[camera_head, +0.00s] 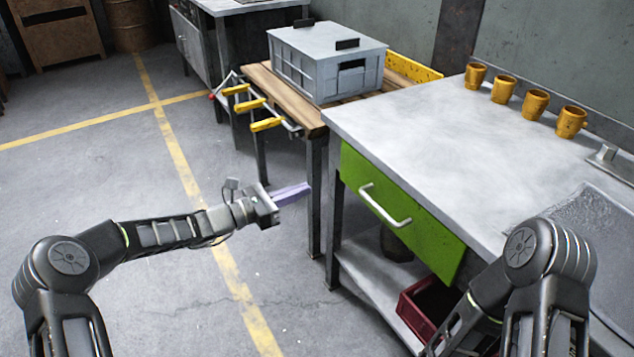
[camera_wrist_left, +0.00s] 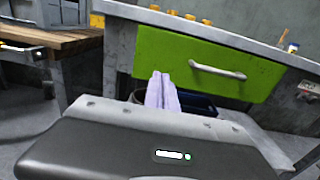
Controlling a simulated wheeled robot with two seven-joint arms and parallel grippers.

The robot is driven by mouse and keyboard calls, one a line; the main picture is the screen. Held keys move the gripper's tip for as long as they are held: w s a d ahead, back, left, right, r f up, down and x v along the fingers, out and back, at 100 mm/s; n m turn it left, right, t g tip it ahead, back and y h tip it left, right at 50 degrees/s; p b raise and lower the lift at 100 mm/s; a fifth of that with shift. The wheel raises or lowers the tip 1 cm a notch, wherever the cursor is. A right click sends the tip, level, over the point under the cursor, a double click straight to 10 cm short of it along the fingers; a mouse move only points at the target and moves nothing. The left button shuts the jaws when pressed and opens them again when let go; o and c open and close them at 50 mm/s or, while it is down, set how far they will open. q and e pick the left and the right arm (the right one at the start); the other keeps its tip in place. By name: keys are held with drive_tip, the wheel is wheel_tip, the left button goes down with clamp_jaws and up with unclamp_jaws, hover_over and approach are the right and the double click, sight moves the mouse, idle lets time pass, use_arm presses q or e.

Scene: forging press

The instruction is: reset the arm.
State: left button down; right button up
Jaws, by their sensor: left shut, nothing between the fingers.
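My left arm reaches in from the left in the head view. Its gripper (camera_head: 305,188) is shut and empty, with pale lilac fingers pressed together, held over the floor left of the metal-topped workbench. In the left wrist view the shut fingers (camera_wrist_left: 161,92) stand in front of the bench's green drawer (camera_wrist_left: 195,62), apart from its handle as far as I can tell. My right arm (camera_head: 540,260) shows at the lower right of the head view, folded in front of the bench; its gripper is not visible.
The metal-topped workbench (camera_head: 415,115) has several orange mugs (camera_head: 535,103) along its back. Its green drawer (camera_head: 385,205) looks shut. A red crate (camera_head: 425,305) sits on its lower shelf. A grey box-shaped unit (camera_head: 325,60) stands on a wooden table (camera_head: 295,100) with yellow-handled tools. The left floor is clear.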

use_arm(q)
drive_tip(key=shift+s+a, duration=0.25)
drive_tip(key=shift+a, duration=0.1)
